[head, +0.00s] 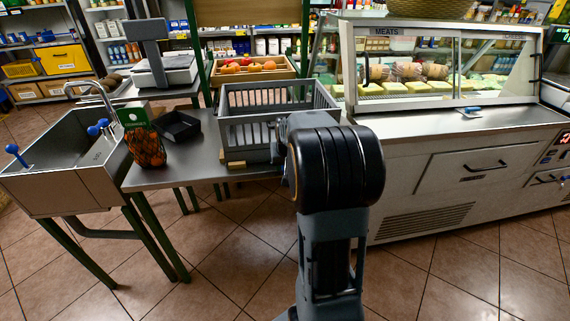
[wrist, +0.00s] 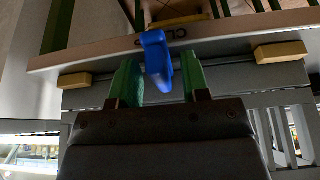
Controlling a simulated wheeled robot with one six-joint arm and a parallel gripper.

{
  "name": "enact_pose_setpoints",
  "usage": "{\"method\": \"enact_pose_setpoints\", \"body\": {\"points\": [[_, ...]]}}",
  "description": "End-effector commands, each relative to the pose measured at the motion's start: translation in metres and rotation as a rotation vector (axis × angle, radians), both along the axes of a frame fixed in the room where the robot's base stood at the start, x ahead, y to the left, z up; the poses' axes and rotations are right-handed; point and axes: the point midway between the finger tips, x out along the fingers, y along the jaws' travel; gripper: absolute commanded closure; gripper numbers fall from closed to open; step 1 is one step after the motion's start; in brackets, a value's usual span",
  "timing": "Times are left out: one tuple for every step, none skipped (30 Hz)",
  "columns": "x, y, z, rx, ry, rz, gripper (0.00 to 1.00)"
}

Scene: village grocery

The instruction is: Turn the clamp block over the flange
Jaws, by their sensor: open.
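In the wrist view, a blue block or lever (wrist: 156,60) stands between the two green fingers of my gripper (wrist: 160,80). The fingers are open, with a gap visible beside the blue piece. It lies across a grey edge strip (wrist: 215,36) with partly hidden lettering; I cannot tell whether this strip is the flange. Two wooden blocks, one at left (wrist: 74,80) and one at right (wrist: 280,52), sit along the strip beside a grey slatted crate. A yellowish piece (wrist: 180,20) shows beyond the blue one. In the head view my arm hides the gripper and the blue piece.
The grey slatted crate (head: 245,143) stands on the metal table (head: 175,178). A net bag of oranges (head: 146,146) and a black tray (head: 177,126) are left of it. A sink (head: 70,150) adjoins at left; a meat counter (head: 450,165) stands at right. Front floor is clear.

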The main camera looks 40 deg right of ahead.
Motion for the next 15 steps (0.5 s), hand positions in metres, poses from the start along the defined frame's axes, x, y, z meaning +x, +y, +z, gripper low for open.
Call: {"method": "enact_pose_setpoints", "body": {"points": [[-0.001,0.0,0.002,0.0,-0.001,0.0,0.57],[-0.001,0.0,0.004,0.0,-0.001,0.0,0.57],[-0.002,0.001,0.008,-0.001,-0.002,0.0,0.57],[-0.003,0.001,0.011,-0.001,-0.002,0.0,0.57],[-0.004,0.002,0.015,-0.001,-0.003,0.0,0.57],[-0.006,0.003,0.022,-0.002,-0.004,0.0,0.57],[-0.009,0.004,0.027,-0.002,-0.004,0.0,0.57],[-0.01,0.005,0.033,-0.002,-0.004,0.0,0.57],[-0.013,0.007,0.041,-0.003,-0.005,0.0,0.57],[-0.015,0.008,0.047,-0.002,-0.004,0.0,0.57],[-0.018,0.009,0.053,-0.003,-0.005,0.0,0.57],[-0.021,0.01,0.061,-0.002,-0.004,0.0,0.57],[-0.023,0.011,0.067,-0.002,-0.004,0.0,0.57],[-0.025,0.013,0.072,-0.002,-0.004,0.0,0.57],[-0.027,0.014,0.079,-0.002,-0.004,0.0,0.57]]}}
